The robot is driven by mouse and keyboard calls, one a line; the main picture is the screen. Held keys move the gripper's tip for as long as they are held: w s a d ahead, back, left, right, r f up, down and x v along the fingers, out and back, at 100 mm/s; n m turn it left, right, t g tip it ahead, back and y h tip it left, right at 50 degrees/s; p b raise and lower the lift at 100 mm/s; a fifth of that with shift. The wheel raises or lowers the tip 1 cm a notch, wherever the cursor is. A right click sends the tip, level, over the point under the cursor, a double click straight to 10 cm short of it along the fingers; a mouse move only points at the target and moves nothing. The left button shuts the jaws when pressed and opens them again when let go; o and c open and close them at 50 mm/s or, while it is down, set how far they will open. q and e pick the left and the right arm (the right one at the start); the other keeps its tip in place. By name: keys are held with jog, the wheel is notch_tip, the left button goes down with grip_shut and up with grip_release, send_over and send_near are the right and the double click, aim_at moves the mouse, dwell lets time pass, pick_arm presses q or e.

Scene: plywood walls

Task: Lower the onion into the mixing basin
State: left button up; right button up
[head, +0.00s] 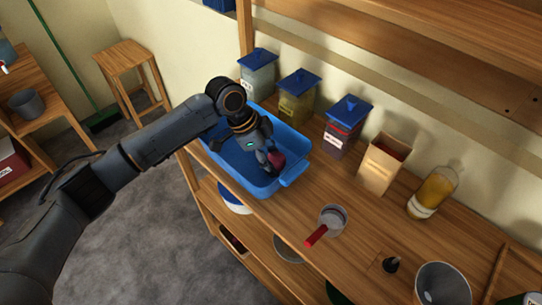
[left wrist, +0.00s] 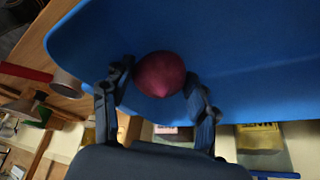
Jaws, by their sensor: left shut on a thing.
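The onion (left wrist: 160,75) is round and dark red. My left gripper (left wrist: 159,88) is shut on it, with one finger on each side in the left wrist view. In the head view the onion (head: 277,160) shows at the tip of my left gripper (head: 272,155), over the blue mixing basin (head: 236,167). The basin's blue inside (left wrist: 240,50) fills much of the left wrist view behind the onion. I cannot tell whether the onion touches the basin floor. My right gripper is in neither view.
Lidded containers (head: 297,94) stand behind the basin on the wooden shelf. An open carton (head: 383,163), a bottle (head: 433,192) and a red-handled cup (head: 332,220) stand to its right. A metal cup (head: 442,286) is farther right. A stool (head: 126,66) stands at the back left.

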pick_arm(q)
jog(key=shift+f+b, duration=0.35)
jog(key=shift+f, duration=0.55)
dwell(0.3)
jog(key=o, duration=1.3)
